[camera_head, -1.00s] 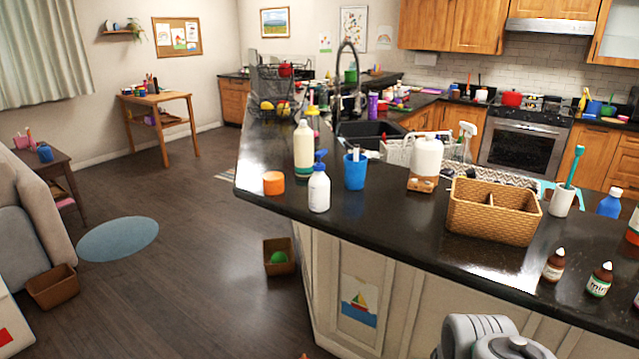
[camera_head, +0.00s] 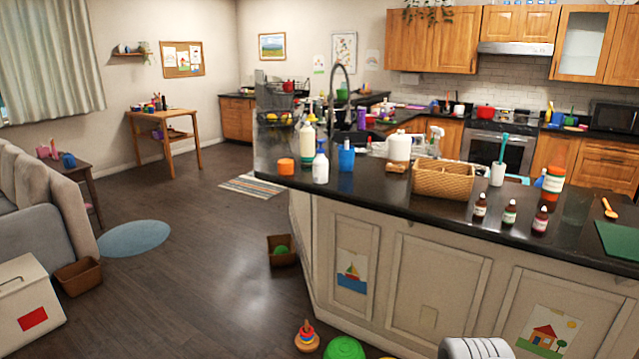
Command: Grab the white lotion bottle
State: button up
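A white bottle with a blue pump top (camera_head: 320,166), which looks like the lotion bottle, stands upright on the dark counter (camera_head: 375,186) near its left front edge. An orange jar (camera_head: 286,166) stands to its left and a blue cup (camera_head: 346,160) to its right. A taller cream bottle with a yellow cap (camera_head: 307,138) stands just behind it. My gripper is out of view. Only a rounded grey-white part of my arm shows at the bottom edge, well below and right of the bottle.
A wicker basket (camera_head: 444,180), a larger white container (camera_head: 399,147) and several small brown bottles stand farther right on the counter. A ring stacker toy (camera_head: 307,336) and a green toy (camera_head: 344,348) lie on the floor before the counter. The floor to the left is mostly clear.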

aim_at(321, 165)
jog(key=u, duration=0.7)
jog(key=i, duration=0.35)
jog(key=u, duration=0.85)
jog(key=i, duration=0.75)
jog(key=u, duration=0.05)
